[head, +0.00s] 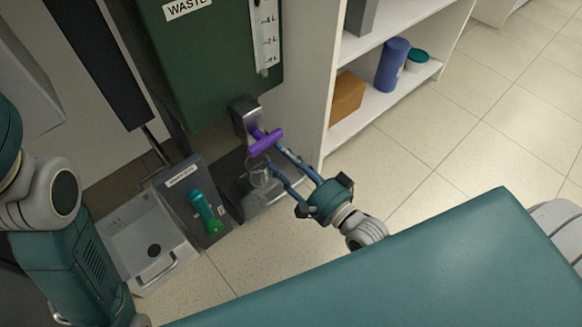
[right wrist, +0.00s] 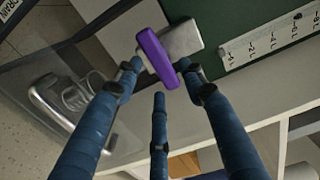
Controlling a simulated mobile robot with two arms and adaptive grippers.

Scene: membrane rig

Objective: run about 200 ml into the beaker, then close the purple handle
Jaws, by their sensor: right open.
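The purple handle (head: 266,141) sits on a grey metal valve (head: 244,113) at the bottom of the green WASTE tank (head: 208,75). The handle also shows in the right wrist view (right wrist: 157,58), between the fingertips. My right gripper (head: 273,157) is open with its fingers close to the handle, one on each side; I cannot tell whether they touch it. The clear beaker (head: 259,177) stands below the valve, partly hidden by a finger. It also shows in the right wrist view (right wrist: 78,97). Its liquid level cannot be made out. My left gripper is out of view.
A level scale (head: 264,40) is on the tank's front. A grey panel with a green handle (head: 205,208) and a grey basin (head: 148,236) are to the left. A white shelf (head: 385,105) holds a blue cylinder (head: 393,64) and an orange-brown box (head: 346,97). Open floor lies right.

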